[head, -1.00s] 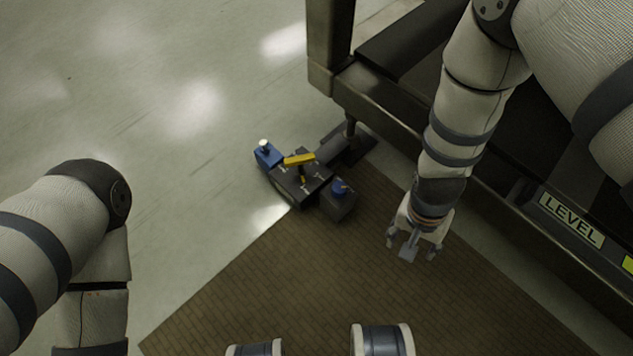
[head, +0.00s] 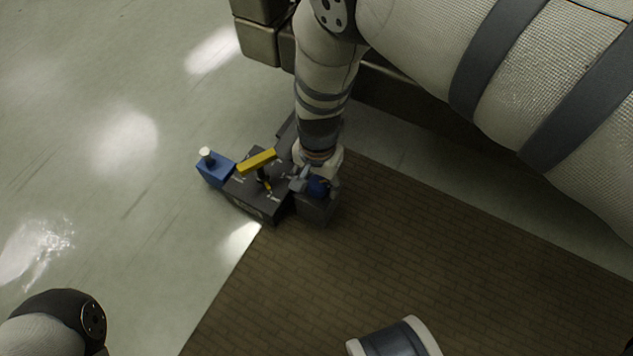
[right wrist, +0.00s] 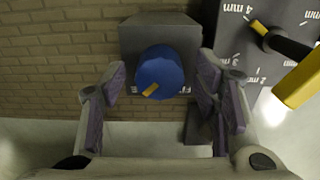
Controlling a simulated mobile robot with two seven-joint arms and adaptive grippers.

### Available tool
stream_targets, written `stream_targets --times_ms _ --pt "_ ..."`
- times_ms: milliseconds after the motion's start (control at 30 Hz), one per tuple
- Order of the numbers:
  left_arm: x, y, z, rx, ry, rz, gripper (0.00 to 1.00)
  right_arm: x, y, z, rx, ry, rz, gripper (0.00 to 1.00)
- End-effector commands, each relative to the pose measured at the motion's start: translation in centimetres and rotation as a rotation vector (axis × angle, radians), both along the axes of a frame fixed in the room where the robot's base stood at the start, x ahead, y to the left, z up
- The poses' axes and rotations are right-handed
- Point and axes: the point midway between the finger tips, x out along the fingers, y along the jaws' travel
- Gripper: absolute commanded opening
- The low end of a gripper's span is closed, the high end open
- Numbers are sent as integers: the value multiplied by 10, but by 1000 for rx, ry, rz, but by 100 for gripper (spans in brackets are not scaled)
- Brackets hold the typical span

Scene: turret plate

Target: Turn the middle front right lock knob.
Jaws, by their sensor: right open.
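The blue lock knob (right wrist: 158,72) with a yellow pointer mark sits on a dark grey block (right wrist: 160,30) in the right wrist view. In the head view the knob (head: 318,187) is partly covered by my right gripper (head: 310,182). My right gripper (right wrist: 163,95) is open, with its fingers on either side of the knob in the picture; I cannot tell whether they touch it. Lettering on the block below the knob is mostly hidden. My left gripper is out of view; only part of the left arm shows at the lower left.
Next to the knob is a dark plate (head: 255,197) with mm markings and a yellow-handled lever (head: 257,161). A blue block (head: 215,170) with a white-topped knob stands at its left. A dark bench frame (head: 258,42) lies behind.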

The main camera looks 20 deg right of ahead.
Motion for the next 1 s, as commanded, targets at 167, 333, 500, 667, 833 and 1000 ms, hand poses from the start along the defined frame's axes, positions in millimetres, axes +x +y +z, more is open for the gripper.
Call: stream_targets --times_ms 167,333,500,667,833,1000 --pt "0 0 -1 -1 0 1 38 0 0 -4 0 0 0 56" --pt "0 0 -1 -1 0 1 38 0 0 -4 0 0 0 45" --pt "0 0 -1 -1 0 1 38 0 0 -4 0 0 0 8" --pt "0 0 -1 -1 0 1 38 0 0 -4 0 0 2 8" --pt "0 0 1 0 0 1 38 0 0 -3 0 0 34 8" --pt "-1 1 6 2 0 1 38 0 0 -2 0 0 125 8"
